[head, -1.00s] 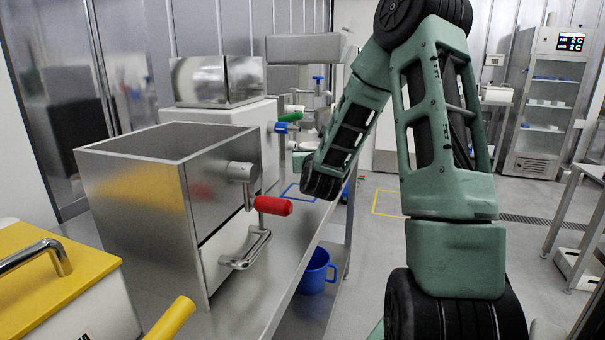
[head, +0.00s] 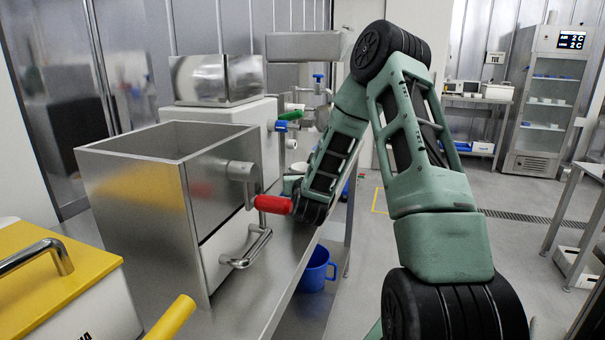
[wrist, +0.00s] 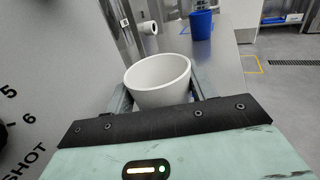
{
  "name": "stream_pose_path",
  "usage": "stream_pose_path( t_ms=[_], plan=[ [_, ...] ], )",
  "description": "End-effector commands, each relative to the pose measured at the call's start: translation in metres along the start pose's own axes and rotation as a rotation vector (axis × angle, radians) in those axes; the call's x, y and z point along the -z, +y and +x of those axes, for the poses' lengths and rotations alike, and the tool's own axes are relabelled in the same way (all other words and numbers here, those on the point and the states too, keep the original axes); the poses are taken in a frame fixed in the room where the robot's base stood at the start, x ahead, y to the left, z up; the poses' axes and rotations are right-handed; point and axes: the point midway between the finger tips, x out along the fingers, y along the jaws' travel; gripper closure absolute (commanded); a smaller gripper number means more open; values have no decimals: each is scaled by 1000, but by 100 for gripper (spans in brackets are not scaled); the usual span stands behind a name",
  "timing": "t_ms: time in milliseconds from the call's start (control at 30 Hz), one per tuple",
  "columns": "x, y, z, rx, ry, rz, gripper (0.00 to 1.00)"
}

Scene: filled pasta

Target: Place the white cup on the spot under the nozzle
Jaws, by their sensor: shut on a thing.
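The white cup (wrist: 158,80) is upright in the wrist view, between the two fingers of my gripper (wrist: 158,92), which is shut on it. What is under the cup is hidden. A short white spout-like part (wrist: 148,27), possibly the nozzle, sticks out from a metal upright beyond the cup; a similar white end shows in the head view (head: 290,143). The cup appears apart from it. I cannot make out the spot under the nozzle.
A grey panel marked "SHOT" (wrist: 25,150) stands close on the left in the wrist view. A blue container (wrist: 201,24) is farther off. In the head view, an open metal hopper (head: 135,200) with a red handle (head: 272,204) stands in front on the bench.

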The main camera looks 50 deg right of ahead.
Motion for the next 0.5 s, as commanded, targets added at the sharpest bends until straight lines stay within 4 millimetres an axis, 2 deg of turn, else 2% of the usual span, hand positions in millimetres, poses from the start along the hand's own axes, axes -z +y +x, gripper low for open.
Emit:
stream_pose_path(
  t_ms=[100,133,200,500],
  plan=[
    [4,0,0,0,0,0,70],
    [3,0,0,0,0,0,39],
    [2,0,0,0,0,0,23],
    [1,0,0,0,0,0,23]
  ],
)
